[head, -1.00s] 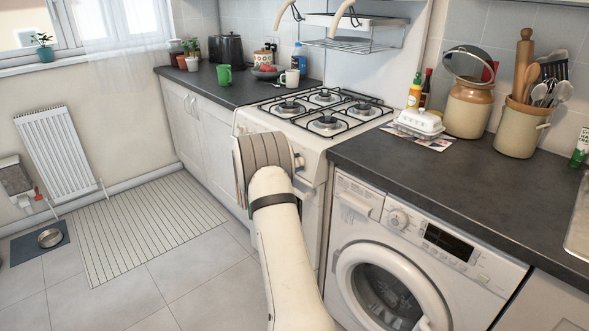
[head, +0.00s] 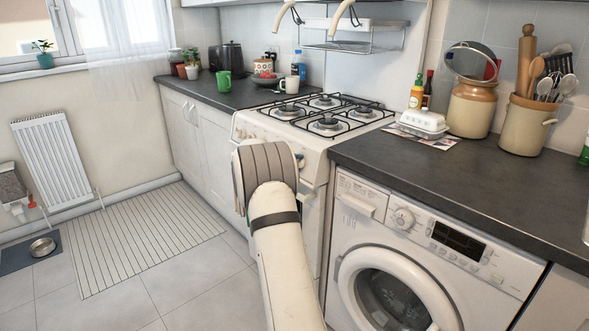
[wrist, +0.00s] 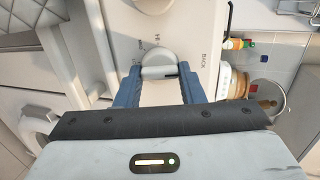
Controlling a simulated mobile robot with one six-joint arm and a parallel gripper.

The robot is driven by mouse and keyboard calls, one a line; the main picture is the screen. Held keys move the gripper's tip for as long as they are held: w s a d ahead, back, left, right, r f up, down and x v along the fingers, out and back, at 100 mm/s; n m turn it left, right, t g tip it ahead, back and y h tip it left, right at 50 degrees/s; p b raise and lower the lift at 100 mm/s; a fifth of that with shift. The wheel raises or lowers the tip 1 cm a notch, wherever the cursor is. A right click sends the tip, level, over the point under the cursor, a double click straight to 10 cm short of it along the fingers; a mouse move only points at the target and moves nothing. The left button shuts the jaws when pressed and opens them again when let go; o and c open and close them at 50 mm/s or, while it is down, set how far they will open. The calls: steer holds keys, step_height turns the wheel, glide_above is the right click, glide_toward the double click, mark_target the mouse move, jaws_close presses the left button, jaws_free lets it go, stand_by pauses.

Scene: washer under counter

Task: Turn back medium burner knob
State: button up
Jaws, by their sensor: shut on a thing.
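The white stove (head: 318,150) stands in the middle of the head view, between the counters. In the wrist view a rounded, pale burner knob (wrist: 159,62) sits on its front panel (wrist: 180,22), with the marking "HI" above it and "BACK" to its right. My gripper (wrist: 161,75) has its two blue fingers on either side of this knob and is shut on it. In the head view my arm's wrist hides the fingers and the gripped knob. Another knob (wrist: 152,5) is partly visible at the top of the wrist view.
The washing machine (head: 400,250) is right of my arm under the dark counter (head: 450,170). A white butter dish (head: 423,122) and jars stand on that counter. Pan supports (head: 327,110) cover the hob. A striped mat (head: 145,235) lies on the open floor at left.

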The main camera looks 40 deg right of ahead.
steer(key=shift+f, duration=0.1)
stand_by(0.4)
steer(key=o, duration=1)
steer(key=shift+a, duration=0.1)
steer(key=v, duration=0.7)
steer(key=shift+a+p, duration=0.3)
steer(key=shift+p, duration=0.1)
steer(key=shift+s, duration=0.1)
